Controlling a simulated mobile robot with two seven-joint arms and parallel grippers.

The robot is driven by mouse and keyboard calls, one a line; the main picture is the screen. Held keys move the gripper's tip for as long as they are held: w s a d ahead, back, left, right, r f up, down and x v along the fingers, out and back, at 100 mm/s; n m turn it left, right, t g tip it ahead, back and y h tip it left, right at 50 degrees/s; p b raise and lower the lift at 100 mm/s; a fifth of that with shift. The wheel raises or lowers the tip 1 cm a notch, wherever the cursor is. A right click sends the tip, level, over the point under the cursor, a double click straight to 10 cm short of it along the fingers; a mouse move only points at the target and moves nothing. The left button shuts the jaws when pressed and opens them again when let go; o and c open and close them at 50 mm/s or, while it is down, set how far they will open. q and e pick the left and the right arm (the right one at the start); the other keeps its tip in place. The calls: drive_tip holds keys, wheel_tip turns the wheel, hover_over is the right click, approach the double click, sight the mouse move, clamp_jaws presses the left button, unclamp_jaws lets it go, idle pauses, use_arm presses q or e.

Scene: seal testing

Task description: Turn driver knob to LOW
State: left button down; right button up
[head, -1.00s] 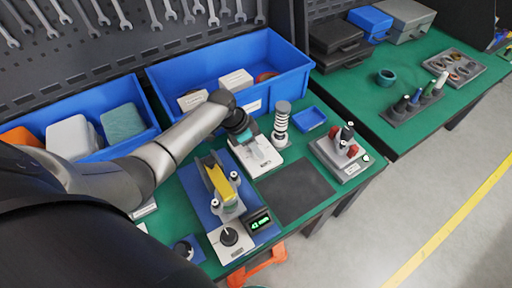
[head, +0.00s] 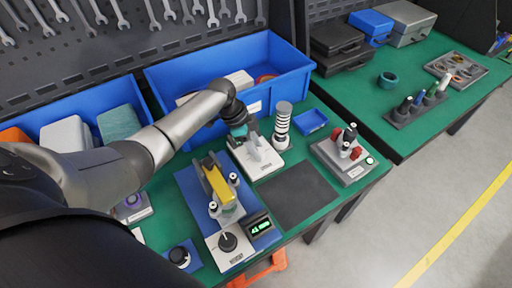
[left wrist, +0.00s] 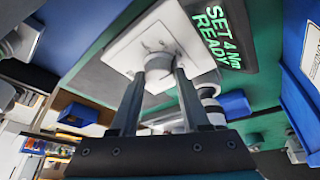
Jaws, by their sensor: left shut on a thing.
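The driver's white plate (head: 268,163) lies on the green bench, near the blue bin. In the left wrist view the plate (left wrist: 118,50) carries a pale round knob (left wrist: 157,47). Next to it a dark display (left wrist: 222,32) reads "SET 4 Nm READY" in green. My left gripper (head: 253,150) points down at the plate, and in the left wrist view its fingers (left wrist: 166,75) are shut on the knob. The gripper hides most of the knob in the head view, and I cannot read its setting. My right gripper is not in view.
A striped cylinder (head: 282,122) stands close right of the plate. A blue fixture (head: 195,190) with a yellow part, a black dial (head: 229,241) and a display lies in front. A blue bin (head: 285,80) stands behind. The dark mat (head: 297,196) is clear.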

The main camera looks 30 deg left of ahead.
use_arm(q)
drive_tip(key=shift+c, duration=1.9)
unclamp_jaws()
drive_tip(key=p+v, duration=0.2)
drive_tip(key=v, duration=1.3)
drive_tip(key=shift+r, duration=0.15)
